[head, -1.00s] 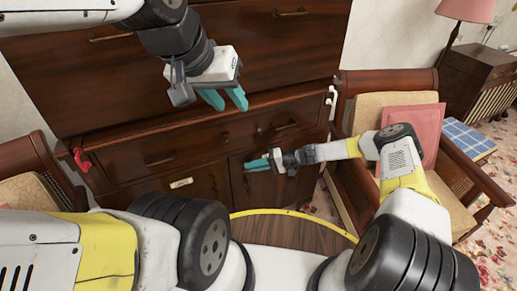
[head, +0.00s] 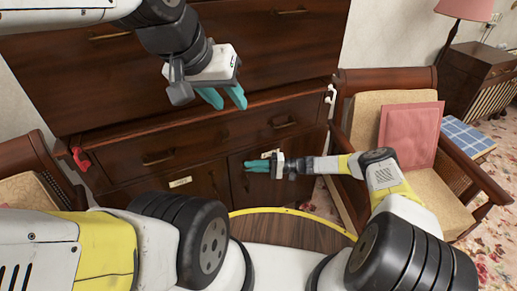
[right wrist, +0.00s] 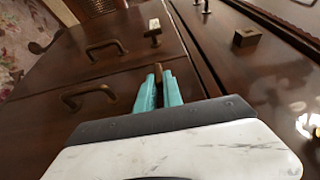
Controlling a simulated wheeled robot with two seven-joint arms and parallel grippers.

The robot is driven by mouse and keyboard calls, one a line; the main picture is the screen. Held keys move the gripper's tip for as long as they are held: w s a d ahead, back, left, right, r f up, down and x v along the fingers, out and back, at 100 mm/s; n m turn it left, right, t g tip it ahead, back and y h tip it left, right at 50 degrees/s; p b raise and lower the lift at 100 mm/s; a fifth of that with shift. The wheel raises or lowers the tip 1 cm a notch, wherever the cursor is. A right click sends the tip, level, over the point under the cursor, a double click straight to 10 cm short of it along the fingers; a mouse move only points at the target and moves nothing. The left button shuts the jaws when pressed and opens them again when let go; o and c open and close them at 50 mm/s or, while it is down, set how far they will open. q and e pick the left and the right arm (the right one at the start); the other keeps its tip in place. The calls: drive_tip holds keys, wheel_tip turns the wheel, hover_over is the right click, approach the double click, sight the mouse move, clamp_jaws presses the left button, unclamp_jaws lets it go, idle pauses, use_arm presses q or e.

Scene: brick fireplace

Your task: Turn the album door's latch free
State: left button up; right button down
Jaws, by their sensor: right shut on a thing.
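The dark wooden cabinet (head: 215,135) has drawers above and doors below. My right gripper (head: 258,163) is at the top of the right lower door (head: 262,192). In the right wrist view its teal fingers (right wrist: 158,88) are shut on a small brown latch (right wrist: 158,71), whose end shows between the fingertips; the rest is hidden. I cannot clearly see the latch in the head view. The door looks closed. My left gripper (head: 223,98) is open and empty, in front of the upper cabinet.
A label plate (head: 180,182) is on the left lower door. Other brass fittings (right wrist: 154,30) and pull handles (right wrist: 92,93) are near my right gripper. An armchair with a pink cushion (head: 411,136) stands to the right, another chair (head: 35,182) to the left. A red object (head: 82,159) is on the cabinet's left edge.

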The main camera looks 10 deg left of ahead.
drive_tip(key=c, duration=1.5)
unclamp_jaws()
drive_tip(key=d, duration=0.2)
drive_tip(key=w+d, duration=0.1)
drive_tip(key=d, duration=0.4)
drive_tip(key=shift+w+d+f, duration=0.1)
drive_tip(key=shift+w+d, duration=0.15)
drive_tip(key=shift+d, duration=0.05)
